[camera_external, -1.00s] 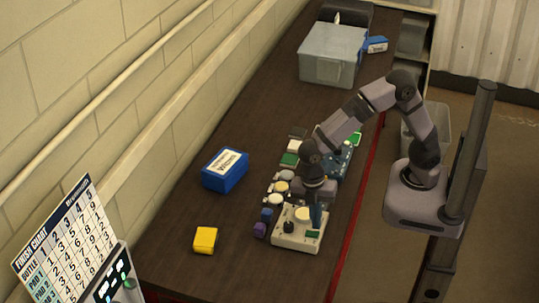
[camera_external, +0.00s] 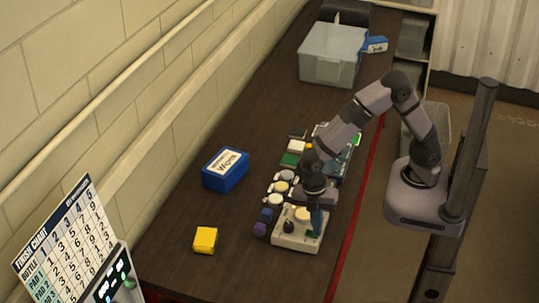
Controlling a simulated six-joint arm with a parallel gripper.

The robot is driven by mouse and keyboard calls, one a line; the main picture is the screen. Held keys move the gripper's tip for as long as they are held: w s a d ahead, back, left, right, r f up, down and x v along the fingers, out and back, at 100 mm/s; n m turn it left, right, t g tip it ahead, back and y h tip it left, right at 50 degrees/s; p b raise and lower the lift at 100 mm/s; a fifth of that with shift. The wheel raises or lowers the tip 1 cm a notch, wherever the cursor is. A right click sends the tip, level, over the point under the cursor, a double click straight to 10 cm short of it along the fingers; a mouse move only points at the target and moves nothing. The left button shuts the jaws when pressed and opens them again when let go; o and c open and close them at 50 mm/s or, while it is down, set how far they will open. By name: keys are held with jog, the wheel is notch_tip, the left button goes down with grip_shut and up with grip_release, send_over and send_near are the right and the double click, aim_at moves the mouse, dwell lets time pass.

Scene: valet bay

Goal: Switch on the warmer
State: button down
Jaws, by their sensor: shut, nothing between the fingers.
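A cream box-shaped unit (camera_external: 284,242), which appears to be the warmer, sits near the front of the dark bench. On its top are a dark knob (camera_external: 289,227), a pale round disc and a small green patch. My gripper (camera_external: 316,229) points down over the right part of this unit, with its fingers shut and nothing between them. The gripper hides part of the unit's top and back. I cannot tell whether the fingertips touch it, or whether it is on.
Several small pale jars (camera_external: 276,198) and coloured blocks stand left of and behind my gripper. A blue box (camera_external: 226,170) and a yellow block (camera_external: 205,240) lie further left. A clear bin (camera_external: 330,57) stands at the far end.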

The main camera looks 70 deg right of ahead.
jog(key=shift+w+r+p, duration=0.15)
jog(key=shift+w+p, duration=0.25)
jog(key=shift+w, duration=0.4)
jog(key=shift+s+r+p, duration=0.1)
jog(key=shift+r+p, duration=0.6)
jog(key=shift+r, duration=0.1)
notch_tip(320, 180, up, 12)
jog(key=s, duration=0.1)
jog(key=shift+s+r+b, duration=0.15)
jog(key=shift+s+b, duration=0.15)
jog(key=shift+b, duration=0.15)
